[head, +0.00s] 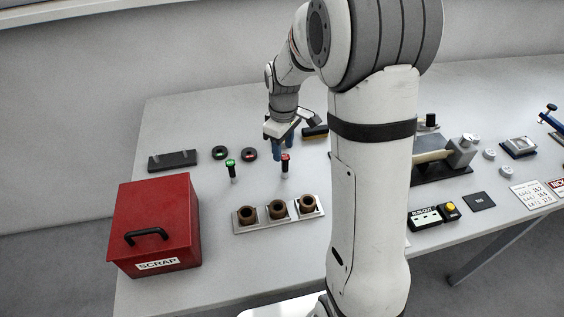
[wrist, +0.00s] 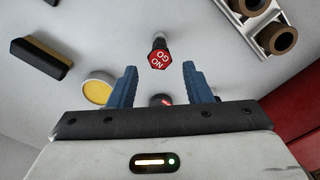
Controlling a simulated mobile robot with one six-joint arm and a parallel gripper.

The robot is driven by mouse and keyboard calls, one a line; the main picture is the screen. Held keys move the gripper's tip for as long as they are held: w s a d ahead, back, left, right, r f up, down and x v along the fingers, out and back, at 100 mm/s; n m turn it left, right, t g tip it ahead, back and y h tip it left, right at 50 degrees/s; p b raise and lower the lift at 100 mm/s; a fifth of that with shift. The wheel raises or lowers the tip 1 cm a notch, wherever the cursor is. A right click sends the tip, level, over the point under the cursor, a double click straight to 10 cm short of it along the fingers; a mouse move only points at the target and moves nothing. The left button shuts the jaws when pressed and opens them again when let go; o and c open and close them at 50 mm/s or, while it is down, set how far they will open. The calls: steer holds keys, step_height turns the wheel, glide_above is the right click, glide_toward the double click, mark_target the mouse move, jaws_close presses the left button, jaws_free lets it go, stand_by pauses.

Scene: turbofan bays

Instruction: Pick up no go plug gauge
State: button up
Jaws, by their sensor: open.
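The no go plug gauge (head: 285,166) stands upright on the table, with a red top and dark body. In the wrist view its red "NO GO" cap (wrist: 159,60) lies ahead of and between the fingertips, apart from both. My gripper (head: 277,152) is open and empty. Its blue fingers also show in the wrist view (wrist: 160,85), one on each side. A second gauge with a green top (head: 231,168) stands to the left in the head view.
A tray with brown bushings (head: 277,224) lies in front of the gauges. A red SCRAP box (head: 158,215) stands at the left. Bare table surrounds the gauge.

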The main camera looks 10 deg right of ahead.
mark_target(285, 159)
steer(key=f, duration=0.5)
steer(key=f+p, duration=0.1)
steer(key=f, duration=0.1)
steer(key=shift+s+d+f, duration=0.25)
steer(key=shift+s+f, duration=0.05)
steer(key=shift+f, duration=0.1)
steer(key=shift+c, duration=0.3)
jaws_close()
